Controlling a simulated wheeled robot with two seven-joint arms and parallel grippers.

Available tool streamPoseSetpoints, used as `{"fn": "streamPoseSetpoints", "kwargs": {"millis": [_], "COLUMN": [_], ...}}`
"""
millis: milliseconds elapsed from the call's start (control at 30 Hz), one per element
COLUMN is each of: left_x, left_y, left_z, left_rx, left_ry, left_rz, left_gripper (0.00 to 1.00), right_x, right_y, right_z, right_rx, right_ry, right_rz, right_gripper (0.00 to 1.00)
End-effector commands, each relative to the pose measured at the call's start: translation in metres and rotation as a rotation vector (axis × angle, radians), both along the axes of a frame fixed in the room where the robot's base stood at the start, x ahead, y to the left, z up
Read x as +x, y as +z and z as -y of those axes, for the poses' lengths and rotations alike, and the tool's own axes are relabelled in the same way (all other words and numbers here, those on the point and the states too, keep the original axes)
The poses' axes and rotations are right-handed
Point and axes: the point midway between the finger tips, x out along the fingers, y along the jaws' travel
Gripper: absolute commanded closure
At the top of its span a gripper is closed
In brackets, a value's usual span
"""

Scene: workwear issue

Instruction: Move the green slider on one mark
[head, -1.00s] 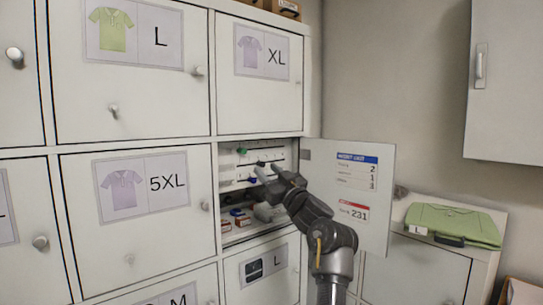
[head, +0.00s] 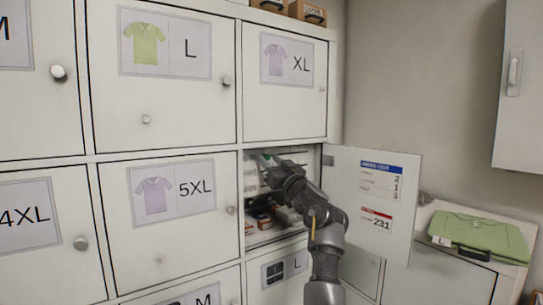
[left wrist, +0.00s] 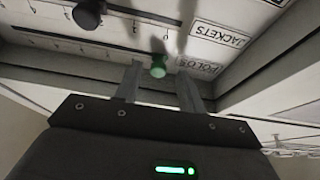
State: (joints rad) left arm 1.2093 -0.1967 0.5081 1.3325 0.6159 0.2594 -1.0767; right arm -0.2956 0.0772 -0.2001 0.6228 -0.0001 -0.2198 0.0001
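The green slider (left wrist: 158,68) is a round knob on a white scale panel (left wrist: 110,42) with tick marks, in the left wrist view. In the head view the green knob (head: 266,157) shows small inside the open compartment, partly covered by my gripper. My left gripper (left wrist: 159,88) is open, with one finger on each side of the green knob; I cannot tell whether either touches it. In the head view my left gripper (head: 274,168) reaches into the compartment. The labels POLOS (left wrist: 198,66) and JACKETS (left wrist: 219,33) sit beside the scales. My right gripper is not in view.
A dark knob (left wrist: 88,13) sits on the neighbouring scale. The compartment's open door (head: 345,180), with paper notices, stands right of my arm. Small boxes (head: 262,215) lie below the panel.

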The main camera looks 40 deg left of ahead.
Motion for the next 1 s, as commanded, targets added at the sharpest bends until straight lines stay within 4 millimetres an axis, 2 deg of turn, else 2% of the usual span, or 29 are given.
{"fn": "streamPoseSetpoints", "kwargs": {"millis": [133, 467, 767, 1000], "left_x": [0.0035, 0.0048, 0.0044, 0.004], "left_y": [0.005, 0.0047, 0.0047, 0.0046], "left_z": [-0.0092, -0.0107, -0.0106, -0.0116], "left_rx": [0.001, 0.001, 0.0, 0.0], "left_ry": [-0.001, -0.004, -0.003, 0.0], "left_rz": [0.001, 0.001, 0.001, 0.001], "left_gripper": [0.6, 0.62, 1.0, 1.0], "right_x": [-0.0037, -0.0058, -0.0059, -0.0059], "right_y": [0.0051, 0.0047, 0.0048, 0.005], "right_z": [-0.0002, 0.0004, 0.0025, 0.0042], "right_rx": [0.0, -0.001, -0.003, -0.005], "right_ry": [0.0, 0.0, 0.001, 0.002], "right_rz": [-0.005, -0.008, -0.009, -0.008], "right_gripper": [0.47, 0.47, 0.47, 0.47]}}
